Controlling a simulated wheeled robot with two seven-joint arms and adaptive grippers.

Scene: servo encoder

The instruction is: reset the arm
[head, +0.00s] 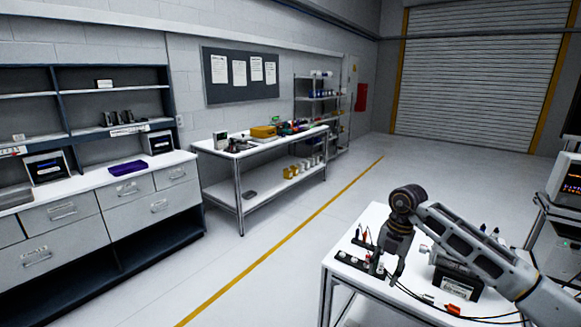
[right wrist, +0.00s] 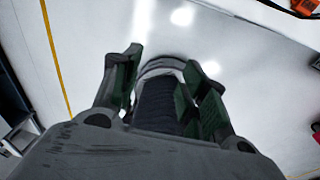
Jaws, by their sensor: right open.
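My right arm comes in from the lower right in the head view. My right gripper (head: 392,264) points down over the near white table (head: 338,268), in front of its left part. In the right wrist view its green-padded fingers (right wrist: 160,72) are apart. A dark ribbed rounded shape (right wrist: 158,105) shows between or beyond the fingers; I cannot tell what it is or whether it touches them. My left arm and gripper are not in view.
Small parts in a black rack (head: 358,262) and a black labelled box (head: 457,280) sit on the near table, close to my right arm. A cluttered workbench (head: 240,152) and grey drawer cabinets (head: 130,205) stand along the left. The floor between is clear.

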